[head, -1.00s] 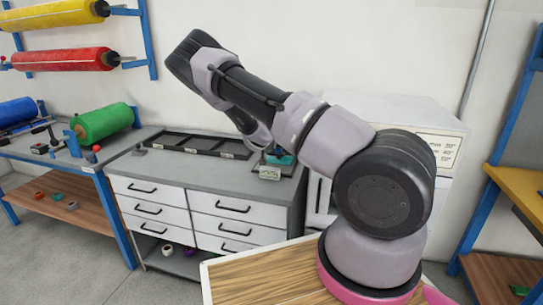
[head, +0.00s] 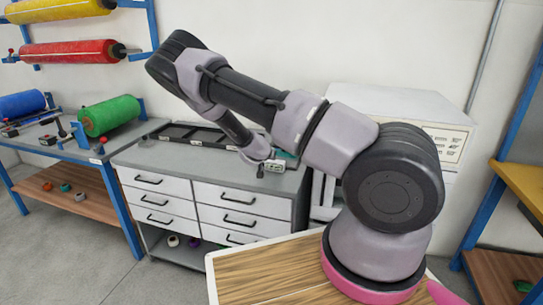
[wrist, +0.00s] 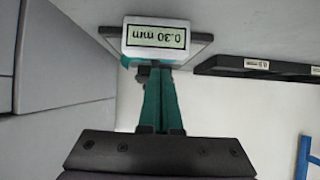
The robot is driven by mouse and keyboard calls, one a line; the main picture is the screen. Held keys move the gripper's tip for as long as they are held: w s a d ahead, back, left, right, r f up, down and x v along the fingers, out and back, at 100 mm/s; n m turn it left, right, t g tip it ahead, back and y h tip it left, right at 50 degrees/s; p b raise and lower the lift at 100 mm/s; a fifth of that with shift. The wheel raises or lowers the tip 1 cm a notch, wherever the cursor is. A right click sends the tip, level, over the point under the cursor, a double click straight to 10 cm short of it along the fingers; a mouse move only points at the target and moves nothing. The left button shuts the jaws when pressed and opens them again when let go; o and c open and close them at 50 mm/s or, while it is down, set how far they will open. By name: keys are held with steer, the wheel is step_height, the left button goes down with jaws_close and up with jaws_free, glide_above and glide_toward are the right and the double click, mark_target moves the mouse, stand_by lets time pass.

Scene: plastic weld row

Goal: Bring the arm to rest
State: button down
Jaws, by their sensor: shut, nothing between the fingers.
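My arm is raised and bent across the head view, with its forearm sloping down towards the grey cabinet. In the wrist view my gripper (wrist: 160,75) has its two teal fingers together with nothing between them. The fingers point at a small gauge (wrist: 163,38), whose upside-down display reads 0.30 mm. I cannot tell whether the fingertips touch it. In the head view the gauge (head: 273,167) sits on the cabinet top near its front edge, by the end of my arm. My fingers cannot be made out clearly there.
The cabinet (head: 215,160) carries a dark compartment tray (head: 190,132) at its back. A white machine (head: 445,135) stands to its right. A blue-framed bench (head: 90,150) with a green roll (head: 108,116) is at left. A blue-framed shelf (head: 510,165) is at right.

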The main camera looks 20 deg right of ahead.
steer(key=s+a+r+g+y, duration=0.1)
steer(key=s+r+y, duration=0.3)
steer(key=r, duration=0.6)
steer(key=s+a+r+m+g+y, duration=0.1)
steer(key=s+a+r, duration=0.1)
steer(key=s+r, duration=0.7)
steer(key=s+a+r+g+y, duration=0.1)
steer(key=s+r+y, duration=0.2)
steer(key=r, duration=0.9)
steer(key=s+r+n, duration=0.2)
steer(key=s+r, duration=0.4)
steer(key=s, duration=0.5)
steer(key=s+r+n, duration=0.1)
steer(key=s+r, duration=0.5)
steer(key=s, duration=0.6)
steer(key=shift+a+r+n+t, duration=0.3)
steer(key=shift+a+n, duration=0.1)
steer(key=shift+w, duration=0.1)
